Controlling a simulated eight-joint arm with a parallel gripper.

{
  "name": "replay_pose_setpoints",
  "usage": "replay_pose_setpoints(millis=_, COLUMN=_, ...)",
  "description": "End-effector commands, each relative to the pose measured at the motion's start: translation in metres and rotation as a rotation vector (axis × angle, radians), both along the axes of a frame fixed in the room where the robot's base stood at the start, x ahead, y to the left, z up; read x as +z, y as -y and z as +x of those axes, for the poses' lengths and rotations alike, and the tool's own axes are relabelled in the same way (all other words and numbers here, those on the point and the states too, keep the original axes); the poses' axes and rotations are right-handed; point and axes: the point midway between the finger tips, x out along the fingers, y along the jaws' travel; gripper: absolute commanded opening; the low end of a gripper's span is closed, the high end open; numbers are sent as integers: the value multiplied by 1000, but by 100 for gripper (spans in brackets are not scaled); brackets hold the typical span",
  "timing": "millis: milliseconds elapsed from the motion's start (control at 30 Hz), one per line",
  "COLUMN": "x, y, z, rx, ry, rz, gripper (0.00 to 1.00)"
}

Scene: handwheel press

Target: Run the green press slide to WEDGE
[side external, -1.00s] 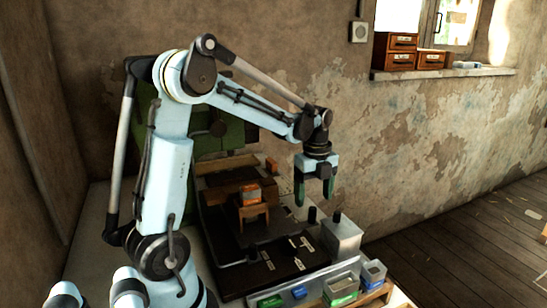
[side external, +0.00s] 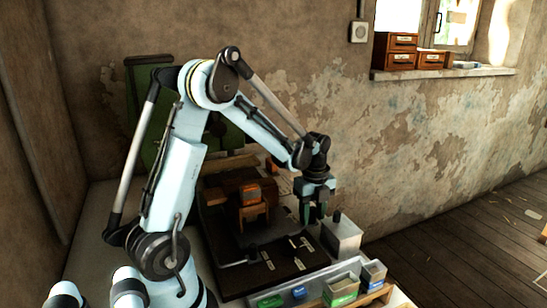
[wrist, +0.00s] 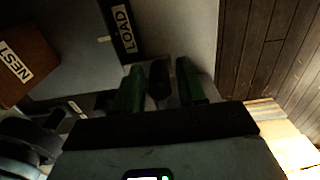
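My gripper (side external: 313,212) points down at the right end of the dark bed (side external: 238,236). In the wrist view its two green fingers (wrist: 160,92) stand on either side of a dark upright knob (wrist: 159,76). Narrow gaps seem to show, so the fingers look open around it, not closed on it. No label reading WEDGE is legible. A green panel (side external: 228,140) stands behind the bed, partly hidden by my arm; I cannot tell which part is the green press slide.
A grey box with a dark knob (side external: 337,216) stands just right of my gripper. A LOAD plate (wrist: 122,26) and a brown block marked NEST (wrist: 18,62) are nearby. An orange-brown block (side external: 251,194) sits on the bed. Small bins (side external: 341,290) line the front.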

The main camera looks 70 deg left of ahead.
Motion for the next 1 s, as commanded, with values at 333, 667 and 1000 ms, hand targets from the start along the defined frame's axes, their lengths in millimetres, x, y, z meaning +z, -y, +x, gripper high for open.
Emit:
replay_pose_setpoints(millis=333, x=0, y=-1, z=0, rx=1, ry=-1, rz=0, gripper=5)
replay_pose_setpoints(millis=667, x=0, y=-34, z=0, rx=3, ry=-1, rz=1, gripper=5)
replay_pose_setpoints(millis=1000, x=1, y=-71, z=0, rx=3, ry=-1, rz=1, gripper=5)
